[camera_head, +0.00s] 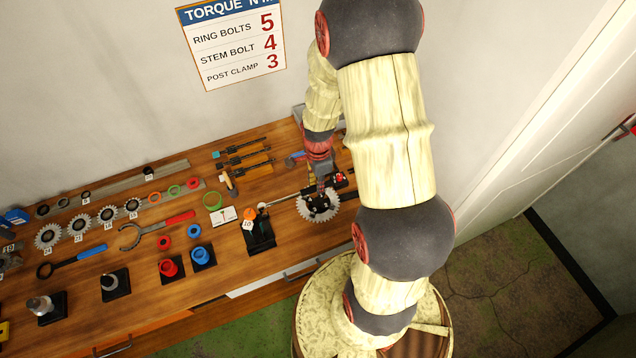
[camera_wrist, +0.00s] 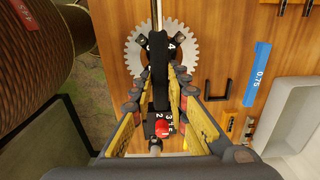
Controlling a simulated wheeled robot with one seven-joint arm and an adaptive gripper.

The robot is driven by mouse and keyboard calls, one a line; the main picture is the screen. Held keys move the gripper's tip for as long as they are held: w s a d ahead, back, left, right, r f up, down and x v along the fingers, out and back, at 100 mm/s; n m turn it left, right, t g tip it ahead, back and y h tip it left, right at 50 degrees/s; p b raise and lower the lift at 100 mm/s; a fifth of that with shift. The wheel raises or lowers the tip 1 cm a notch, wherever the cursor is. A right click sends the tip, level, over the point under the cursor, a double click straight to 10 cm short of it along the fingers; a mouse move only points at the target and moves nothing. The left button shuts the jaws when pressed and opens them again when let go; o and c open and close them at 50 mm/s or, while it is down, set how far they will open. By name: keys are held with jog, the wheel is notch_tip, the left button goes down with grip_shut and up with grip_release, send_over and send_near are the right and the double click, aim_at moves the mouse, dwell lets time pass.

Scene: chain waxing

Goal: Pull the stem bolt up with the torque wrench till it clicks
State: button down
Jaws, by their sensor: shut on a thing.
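My gripper (camera_head: 322,182) is low over the bench at a toothed metal gear wheel (camera_head: 328,213). In the wrist view my gripper's fingers (camera_wrist: 160,82) are shut on a dark bar (camera_wrist: 158,55), seemingly the torque wrench's handle. The bar lies across the gear wheel (camera_wrist: 132,52). A thin metal rod (camera_wrist: 156,14) runs on from it, and also shows in the head view (camera_head: 281,204), reaching left towards a black stand (camera_head: 262,238).
A wall sign (camera_head: 232,46) reads stem bolt 4. Tools, rings and gears fill the bench's left. A grey tray (camera_wrist: 296,118) and a blue 0.75 gauge (camera_wrist: 257,74) lie to the wrist view's right.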

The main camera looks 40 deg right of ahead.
jog(key=shift+f+b, duration=1.1)
jog(key=shift+f, duration=0.25)
dwell(1.5)
jog(key=c, duration=2.3)
grip_release()
grip_shut()
jog(key=shift+s+a+m, duration=0.3)
jog(key=shift+s+m, duration=0.15)
jog(key=shift+s, duration=0.2)
jog(key=shift+s+a+m, duration=0.25)
jog(key=shift+s+m, duration=0.2)
jog(key=shift+s, duration=0.2)
